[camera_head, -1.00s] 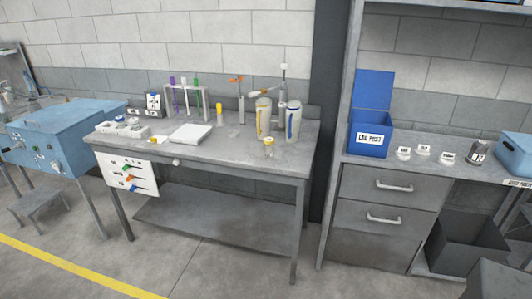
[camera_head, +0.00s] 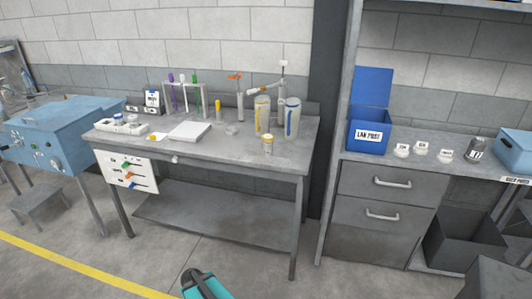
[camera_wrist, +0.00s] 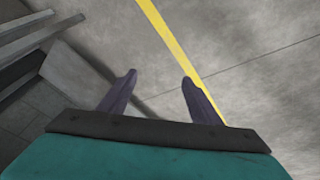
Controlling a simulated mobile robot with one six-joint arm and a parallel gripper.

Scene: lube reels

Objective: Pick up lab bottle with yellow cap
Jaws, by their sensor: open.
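A small clear bottle with a yellowish cap (camera_head: 268,145) stands upright near the front right edge of the grey workbench (camera_head: 235,157) in the head view. A slim yellow-topped tube (camera_head: 219,112) stands farther back on the same bench. My gripper (camera_wrist: 159,79) is open and empty in the wrist view, its two dark fingers spread above bare floor. The bottle is not in the wrist view. In the head view a teal and dark part of my arm shows at the bottom edge, low and well in front of the bench.
Two larger containers (camera_head: 262,116) with yellow and blue stripes stand behind the bottle. A test tube rack (camera_head: 204,99), a white pad (camera_head: 190,131) and a white tray (camera_head: 122,124) are on the bench. A blue bin (camera_head: 369,137) stands on the right counter. The floor in front is clear.

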